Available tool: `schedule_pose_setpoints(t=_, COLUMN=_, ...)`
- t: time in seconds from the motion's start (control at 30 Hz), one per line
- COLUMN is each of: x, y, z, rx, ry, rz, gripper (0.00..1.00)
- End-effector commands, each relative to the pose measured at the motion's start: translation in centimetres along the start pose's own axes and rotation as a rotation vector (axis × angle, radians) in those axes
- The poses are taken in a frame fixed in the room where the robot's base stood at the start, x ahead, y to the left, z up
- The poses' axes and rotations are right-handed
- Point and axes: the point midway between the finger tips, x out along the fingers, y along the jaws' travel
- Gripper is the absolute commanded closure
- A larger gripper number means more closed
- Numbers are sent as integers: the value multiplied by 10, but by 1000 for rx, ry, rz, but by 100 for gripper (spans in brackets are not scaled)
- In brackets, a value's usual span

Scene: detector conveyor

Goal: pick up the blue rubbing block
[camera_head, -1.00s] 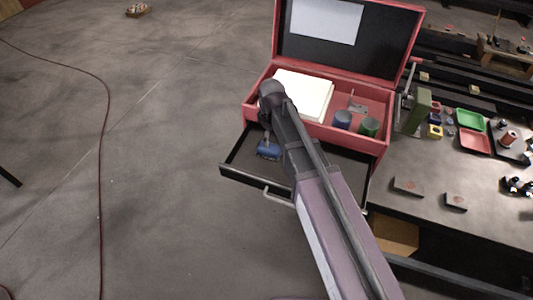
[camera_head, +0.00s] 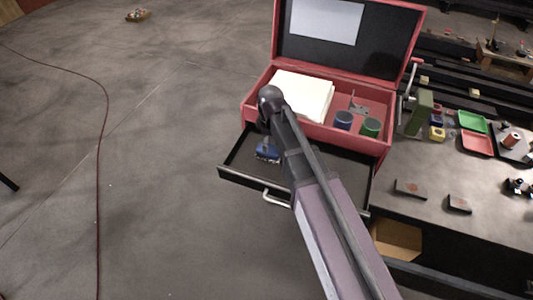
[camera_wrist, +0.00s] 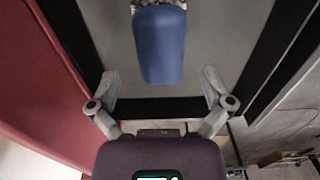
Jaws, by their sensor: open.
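The blue rubbing block (camera_head: 267,153) lies in the open drawer (camera_head: 325,168) below the red box, toward the drawer's left end. In the wrist view the blue rubbing block (camera_wrist: 160,46) is a rounded blue piece with a rough grey part at its top edge, lying on the grey drawer floor. My gripper (camera_wrist: 159,78) is open, its two fingers spread on either side of the near end of the block. The block lies mostly beyond the fingertips. I cannot tell how high the fingers are above it. In the head view my arm hides part of the drawer and the fingers.
The red box (camera_head: 262,88) stands open above the drawer, with a white stack (camera_head: 303,95), a blue can (camera_head: 343,120) and a green can (camera_head: 370,127). A workbench (camera_head: 470,222) with trays lies to the right.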

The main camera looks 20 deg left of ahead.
Motion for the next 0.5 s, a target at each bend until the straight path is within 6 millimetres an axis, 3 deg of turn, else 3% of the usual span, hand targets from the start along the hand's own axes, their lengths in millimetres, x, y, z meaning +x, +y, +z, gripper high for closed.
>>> schedule_pose_setpoints(t=0.2, x=22, y=0, z=-2, rx=0, ry=0, rz=0, gripper=0)
schedule_pose_setpoints(t=0.5, x=36, y=0, z=-2, rx=-1, ry=0, rz=-1, gripper=0)
